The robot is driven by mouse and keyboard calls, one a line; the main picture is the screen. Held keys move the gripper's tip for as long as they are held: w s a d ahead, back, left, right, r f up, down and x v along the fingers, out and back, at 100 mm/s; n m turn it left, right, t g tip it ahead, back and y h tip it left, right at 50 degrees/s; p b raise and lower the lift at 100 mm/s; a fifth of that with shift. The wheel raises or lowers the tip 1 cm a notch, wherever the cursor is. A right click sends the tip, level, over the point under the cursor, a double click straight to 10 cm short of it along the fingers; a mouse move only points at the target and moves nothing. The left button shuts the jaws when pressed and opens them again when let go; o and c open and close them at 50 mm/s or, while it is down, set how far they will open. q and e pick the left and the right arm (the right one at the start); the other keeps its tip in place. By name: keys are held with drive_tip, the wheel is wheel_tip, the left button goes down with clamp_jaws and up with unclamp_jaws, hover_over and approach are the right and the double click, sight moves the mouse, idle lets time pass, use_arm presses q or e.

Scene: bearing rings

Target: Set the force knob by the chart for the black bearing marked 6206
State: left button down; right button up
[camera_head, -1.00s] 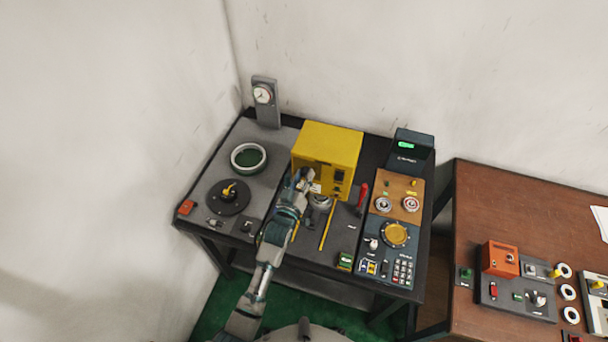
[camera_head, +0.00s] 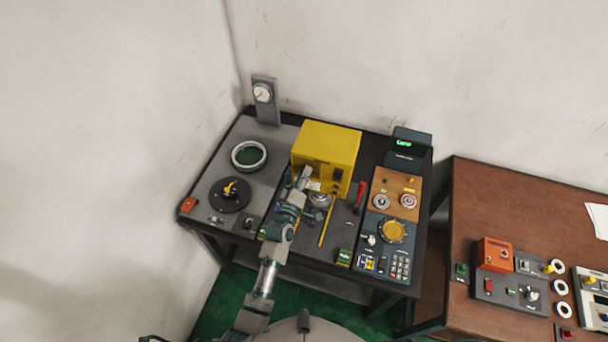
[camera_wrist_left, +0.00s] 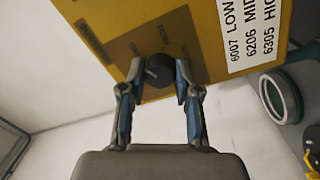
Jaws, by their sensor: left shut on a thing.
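The yellow press box (camera_head: 327,146) stands at the back middle of the grey bench. In the left wrist view its face (camera_wrist_left: 115,22) carries a white chart (camera_wrist_left: 257,35) reading 6007 LOW, 6206 MID and 6305 HIGH, with the line ends cut off. The dark round force knob (camera_wrist_left: 159,69) sits on this face. My left gripper (camera_wrist_left: 158,85) is shut on the knob, one finger on each side. In the head view my left gripper (camera_head: 304,178) is at the box front and hides the knob. I cannot pick out a black bearing marked 6206. My right gripper is not in view.
A pale ring with a green inside (camera_head: 249,156) lies on the bench left of the box. A black turntable (camera_head: 230,194) is in front of it. A red-handled lever (camera_head: 360,194) and a control panel (camera_head: 394,232) stand to the right. A brown table (camera_head: 520,210) is further right.

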use_arm(q)
drive_tip(key=shift+f, duration=0.15)
drive_tip(key=c, duration=0.8)
unclamp_jaws()
drive_tip(key=shift+a, duration=0.1)
drive_tip(key=v, duration=1.1)
drive_tip(key=shift+s+a, duration=0.1)
drive_tip(key=shift+s, duration=0.3)
